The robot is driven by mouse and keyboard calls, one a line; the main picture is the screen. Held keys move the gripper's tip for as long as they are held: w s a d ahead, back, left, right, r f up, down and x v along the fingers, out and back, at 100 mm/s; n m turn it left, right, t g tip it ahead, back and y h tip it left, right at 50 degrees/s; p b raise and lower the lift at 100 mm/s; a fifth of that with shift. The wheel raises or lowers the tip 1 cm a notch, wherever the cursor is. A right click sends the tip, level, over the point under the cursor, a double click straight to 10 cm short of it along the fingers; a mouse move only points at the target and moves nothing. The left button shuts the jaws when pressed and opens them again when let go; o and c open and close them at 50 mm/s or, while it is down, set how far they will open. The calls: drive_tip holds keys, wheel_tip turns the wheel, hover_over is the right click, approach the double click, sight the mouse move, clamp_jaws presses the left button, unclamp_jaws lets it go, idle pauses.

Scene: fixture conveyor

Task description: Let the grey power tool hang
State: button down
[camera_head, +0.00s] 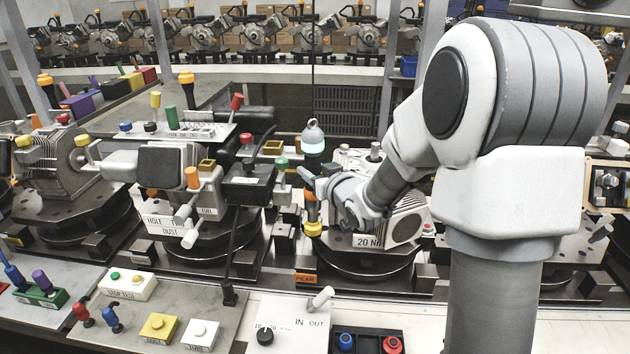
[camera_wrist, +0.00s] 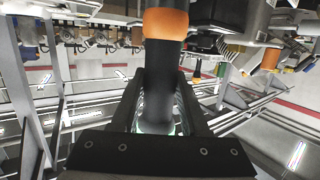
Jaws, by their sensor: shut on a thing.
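The power tool (camera_head: 313,148) stands upright in the middle of the head view, with a grey domed top, a glowing pale green ring, a dark body with orange, and a yellow lower end. A thin dark cable runs straight up above its top; I cannot tell whether the two are joined. My gripper (camera_head: 312,184) reaches it from the right and is shut around its dark body. In the wrist view the black body (camera_wrist: 160,85) with an orange collar lies between the fingers of my gripper (camera_wrist: 160,112). The fingers hide part of the body.
A grey machine part with a "20 NM" label (camera_head: 368,241) sits on a round dark fixture just right of the tool. Another fixture with a grey machine (camera_head: 170,165) stands to the left. A control panel with an "IN OUT" switch (camera_head: 320,298) lies in front. Several similar machines line the back.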

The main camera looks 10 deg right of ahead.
drive_tip(key=shift+f+n+y+b, duration=0.6)
drive_tip(key=shift+f+b, duration=0.25)
drive_tip(key=shift+b, duration=0.15)
drive_tip(key=shift+s+d+f+n+g+y+b, duration=0.2)
drive_tip(key=shift+d+f+n+g+y+b, duration=0.3)
drive_tip(key=shift+b, duration=0.65)
drive_tip(key=shift+a, duration=0.15)
drive_tip(key=c, duration=0.7)
unclamp_jaws()
drive_tip(key=shift+c, duration=0.2)
drive_tip(key=o, duration=0.6)
drive_tip(key=shift+c, duration=0.2)
